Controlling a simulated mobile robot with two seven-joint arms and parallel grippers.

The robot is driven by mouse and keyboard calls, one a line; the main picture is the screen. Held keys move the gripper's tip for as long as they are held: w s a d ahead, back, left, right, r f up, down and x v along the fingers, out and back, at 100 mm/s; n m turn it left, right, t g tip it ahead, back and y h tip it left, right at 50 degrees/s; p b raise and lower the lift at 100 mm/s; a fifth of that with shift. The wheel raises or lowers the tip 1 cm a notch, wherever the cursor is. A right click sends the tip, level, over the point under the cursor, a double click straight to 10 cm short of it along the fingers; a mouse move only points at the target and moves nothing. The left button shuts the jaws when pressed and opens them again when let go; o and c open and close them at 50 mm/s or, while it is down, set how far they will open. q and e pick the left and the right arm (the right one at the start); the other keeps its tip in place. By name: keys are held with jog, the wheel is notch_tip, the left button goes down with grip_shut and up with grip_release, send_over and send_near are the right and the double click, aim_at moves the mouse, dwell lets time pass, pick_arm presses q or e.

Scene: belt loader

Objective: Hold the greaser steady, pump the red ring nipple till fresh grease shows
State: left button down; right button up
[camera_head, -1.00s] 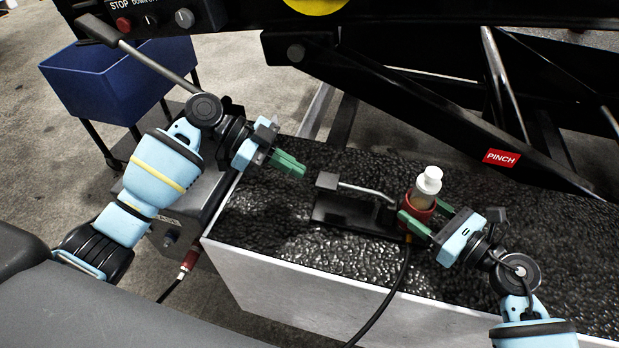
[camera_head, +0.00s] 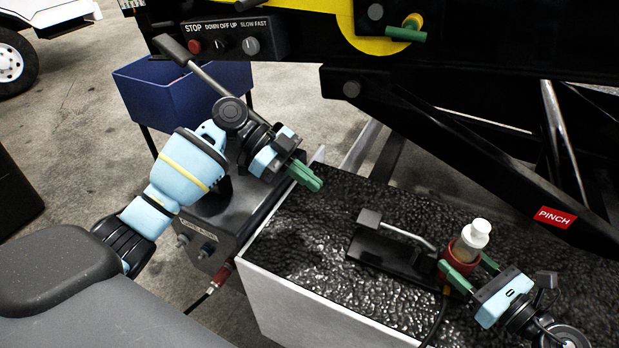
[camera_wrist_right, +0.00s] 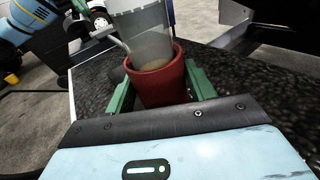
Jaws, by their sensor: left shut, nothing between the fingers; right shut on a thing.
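The greaser (camera_head: 471,245) stands upright on the black table top, with a red body, a clear reservoir and a white cap. Its pump lever (camera_head: 412,236) with a dark grip points left over a black base plate (camera_head: 385,258). My right gripper (camera_head: 466,264) is shut on the red body, one green finger on each side. The right wrist view shows the red body (camera_wrist_right: 158,85) between the fingers, with tan grease in the reservoir. My left gripper (camera_head: 318,184) is shut and empty, up and left of the lever grip, apart from it.
The black loader frame with a red PINCH label (camera_head: 554,217) rises behind the table (camera_head: 310,240). A yellow plate with a green-handled part (camera_head: 405,33) is at the top. A control panel (camera_head: 222,42) and a blue bin (camera_head: 165,95) are at upper left. A black hose (camera_head: 436,322) runs down front.

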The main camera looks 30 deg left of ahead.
pick_arm(q)
jog(key=shift+r, duration=0.1)
jog(key=d+r+y, duration=0.3)
jog(key=d+r, duration=0.1)
jog(key=r, duration=0.4)
jog(key=shift+d+r, duration=0.25)
jog(key=shift+r, duration=0.15)
jog(key=shift+d, duration=0.1)
send_over(375, 220)
jog(key=a, duration=0.3)
notch_tip(375, 220, down, 7)
jog(key=shift+s+a+r, duration=0.1)
jog(key=shift+s+r, duration=0.05)
jog(key=f, duration=0.3)
jog(key=shift+d+f, duration=0.15)
jog(key=shift+d, duration=0.05)
jog(key=shift+f, duration=0.55)
